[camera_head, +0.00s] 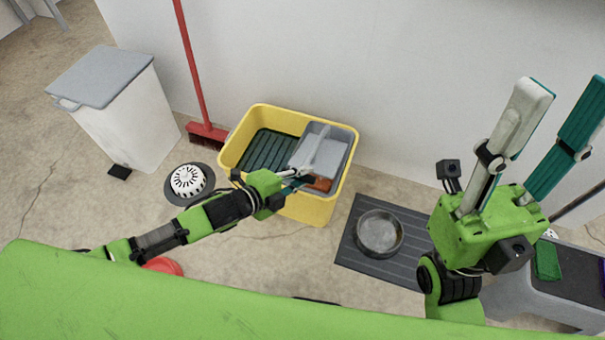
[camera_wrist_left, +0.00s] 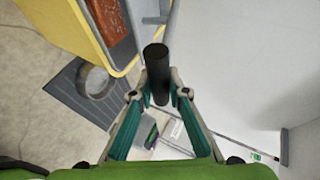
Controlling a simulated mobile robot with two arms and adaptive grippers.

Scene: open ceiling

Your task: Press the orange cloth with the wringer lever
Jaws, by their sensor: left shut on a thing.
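The orange cloth (camera_head: 320,184) lies in the grey wringer (camera_head: 328,157) at the right side of the yellow bucket (camera_head: 267,107); it also shows at the top of the left wrist view (camera_wrist_left: 107,20). The grey wringer lever (camera_head: 309,148) slants down toward my left gripper (camera_head: 300,181). In the left wrist view, the lever's black grip (camera_wrist_left: 157,70) is between the fingers of my left gripper (camera_wrist_left: 160,95), which is shut on it. My arm and gripper partly hide the wringer's near side and the cloth. My right gripper (camera_head: 568,88) is raised at the right, open and empty.
A grey ribbed mat (camera_head: 352,245) with a round metal bowl (camera_head: 380,233) lies right of the bucket. A red broom (camera_head: 207,134), a white bin (camera_head: 125,115) and a white round drain-like piece (camera_head: 188,181) are left. A wall stands behind the bucket.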

